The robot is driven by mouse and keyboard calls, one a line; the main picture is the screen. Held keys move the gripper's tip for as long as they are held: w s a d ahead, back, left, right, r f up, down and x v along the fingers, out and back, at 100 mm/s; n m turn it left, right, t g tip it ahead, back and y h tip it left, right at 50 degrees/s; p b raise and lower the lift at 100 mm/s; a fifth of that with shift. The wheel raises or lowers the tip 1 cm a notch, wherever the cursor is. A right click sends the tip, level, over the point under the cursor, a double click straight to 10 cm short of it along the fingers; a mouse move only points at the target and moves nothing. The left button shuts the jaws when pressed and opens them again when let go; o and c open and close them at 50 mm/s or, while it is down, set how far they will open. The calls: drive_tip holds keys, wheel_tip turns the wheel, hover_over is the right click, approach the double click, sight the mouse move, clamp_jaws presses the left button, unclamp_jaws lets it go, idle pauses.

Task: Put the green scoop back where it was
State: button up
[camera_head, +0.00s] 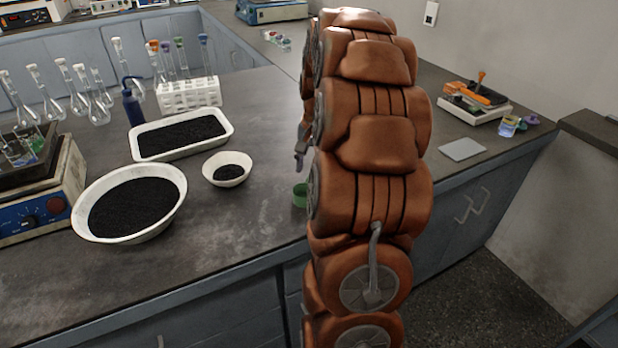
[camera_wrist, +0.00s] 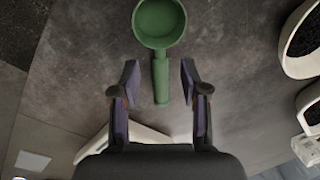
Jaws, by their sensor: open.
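The green scoop (camera_wrist: 159,24) lies on the dark bench top, and its handle points toward my gripper in the wrist view. In the head view only a small part of the green scoop (camera_head: 300,195) shows at the left edge of my arm, which hides the rest. My gripper (camera_wrist: 160,80) is open, with one finger on each side of the scoop's handle and a gap on both sides. In the head view one finger of my gripper (camera_head: 301,153) shows left of the arm; the other is hidden.
A large round bowl (camera_head: 82,225), a small bowl (camera_head: 228,181) and a rectangular tray (camera_head: 228,127), all holding black granules, stand to the left. A white rack (camera_head: 189,94) and flasks stand behind. A grey plate (camera_head: 463,149) lies on the right. Bench around the scoop is clear.

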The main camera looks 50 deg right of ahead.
wheel_tip(320, 180, up, 7)
drive_tip(key=s+a+f+n+g, duration=0.1)
drive_tip(key=s+a+n, duration=0.2)
drive_tip(key=a, duration=0.7)
drive_tip(key=s+a+n, duration=0.3)
drive_tip(key=a, duration=0.7)
drive_tip(key=s+a+f+n+g, duration=0.1)
drive_tip(key=s+a+f+n, duration=0.2)
drive_tip(key=s+a, duration=0.3)
drive_tip(key=s+a+f+n+g+h, duration=0.1)
drive_tip(key=s+a+f+n, duration=0.2)
drive_tip(key=s, duration=0.8)
drive_tip(key=a+f, duration=0.1)
drive_tip(key=a, duration=0.1)
drive_tip(key=shift+a+n, duration=0.4)
drive_tip(key=shift+s, duration=0.1)
wheel_tip(320, 180, up, 12)
drive_tip(key=p, duration=1.1)
drive_tip(key=shift+w, duration=0.2)
